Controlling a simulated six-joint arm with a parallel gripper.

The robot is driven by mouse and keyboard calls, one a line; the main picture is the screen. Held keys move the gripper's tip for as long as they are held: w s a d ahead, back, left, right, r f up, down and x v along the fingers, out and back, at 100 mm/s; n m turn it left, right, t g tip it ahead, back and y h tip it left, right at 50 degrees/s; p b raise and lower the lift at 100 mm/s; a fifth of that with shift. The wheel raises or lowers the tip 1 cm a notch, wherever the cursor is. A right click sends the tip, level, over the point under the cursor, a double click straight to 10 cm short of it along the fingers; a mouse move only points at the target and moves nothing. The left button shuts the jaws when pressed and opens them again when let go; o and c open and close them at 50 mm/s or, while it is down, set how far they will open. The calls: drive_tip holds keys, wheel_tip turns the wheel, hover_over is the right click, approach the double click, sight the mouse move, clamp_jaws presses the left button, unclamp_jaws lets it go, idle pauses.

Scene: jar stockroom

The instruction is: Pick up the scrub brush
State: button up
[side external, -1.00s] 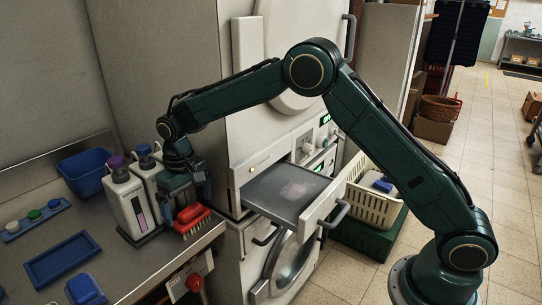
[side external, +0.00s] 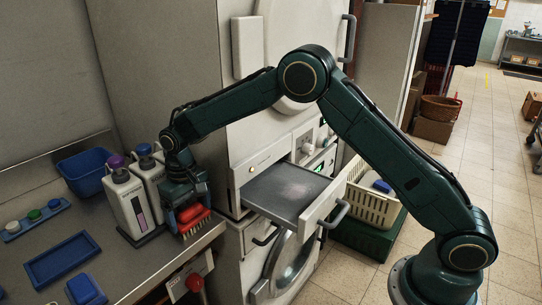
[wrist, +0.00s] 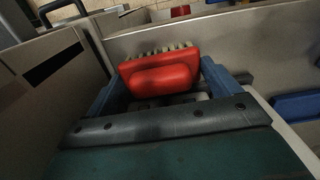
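The scrub brush (side external: 193,226) has a red body and pale bristles. It sits at the right end of the grey counter, in front of the white bottles, bristles down. My gripper (side external: 188,210) is low over the brush and covers part of it. In the wrist view the red brush (wrist: 160,76) lies between the two blue fingers of my gripper (wrist: 161,84), one finger on each side. The fingers are spread about as wide as the brush, with no clear grip on it. Their contact with its sides is hard to make out.
Two white bottles in a dark holder (side external: 142,238) stand close to the left of my gripper. A blue bin (side external: 82,172), a blue tray (side external: 62,261) and a rack with small caps (side external: 36,218) are farther left. An open drawer (side external: 290,190) juts out at right.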

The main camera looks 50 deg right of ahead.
sight(191, 209)
drive_tip(key=shift+r, duration=0.1)
wheel_tip(191, 209, up, 20)
idle(0.9)
idle(0.4)
drive_tip(key=shift+o, duration=1)
drive_tip(key=shift+c, duration=0.3)
drive_tip(key=shift+s, duration=0.2)
